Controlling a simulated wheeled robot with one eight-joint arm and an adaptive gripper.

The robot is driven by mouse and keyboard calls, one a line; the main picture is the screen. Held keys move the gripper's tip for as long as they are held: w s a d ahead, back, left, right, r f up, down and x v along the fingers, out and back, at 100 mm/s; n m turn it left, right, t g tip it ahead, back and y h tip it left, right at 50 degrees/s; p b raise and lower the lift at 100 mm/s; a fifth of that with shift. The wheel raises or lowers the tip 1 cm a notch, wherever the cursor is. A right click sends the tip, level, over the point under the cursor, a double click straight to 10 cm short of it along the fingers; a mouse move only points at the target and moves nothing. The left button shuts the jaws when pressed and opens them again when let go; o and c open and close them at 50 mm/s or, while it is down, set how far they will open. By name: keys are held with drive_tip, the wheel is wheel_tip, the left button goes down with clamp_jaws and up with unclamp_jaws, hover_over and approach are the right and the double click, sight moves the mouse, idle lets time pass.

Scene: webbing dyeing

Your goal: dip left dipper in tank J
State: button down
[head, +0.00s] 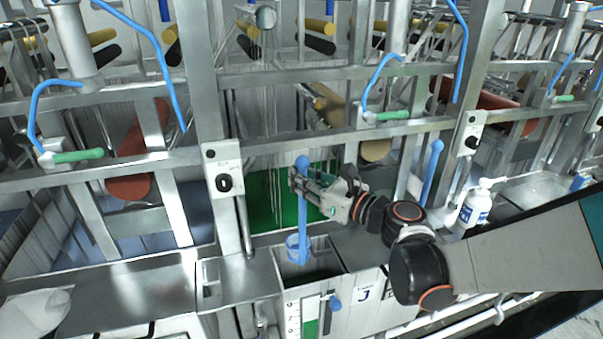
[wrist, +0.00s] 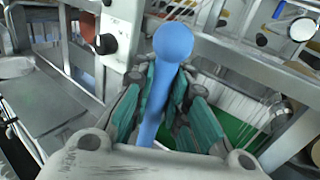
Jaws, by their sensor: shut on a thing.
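My gripper (head: 297,183) is shut on the handle of the left dipper (head: 303,225), a blue rod with a ball on top. The dipper hangs nearly upright, and its blue cup (head: 293,249) is at the back of the dark opening of tank J (head: 340,317). I cannot tell whether the cup is above the rim or slightly inside. In the wrist view the blue handle (wrist: 158,100) runs between the teal finger pads of my gripper (wrist: 166,98), with the ball above them. A second blue dipper (head: 432,172) stands to the right.
Steel posts and rails stand close behind my gripper, with a switch box (head: 222,168) to the left. A white pump bottle (head: 474,206) stands on the ledge at right. Green liquid (head: 272,203) shows behind the dipper. A steel counter (head: 110,290) lies at left.

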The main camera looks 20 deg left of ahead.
sight(300, 260)
drive_tip(key=shift+f+b, duration=10.35)
drive_tip(key=shift+f, duration=1.85)
drive_tip(key=shift+f+b, duration=0.6)
drive_tip(key=shift+f, duration=0.6)
drive_tip(key=shift+r, duration=0.1)
wheel_tip(300, 260, up, 27)
drive_tip(key=p, duration=1.9)
drive_tip(key=shift+p, duration=0.3)
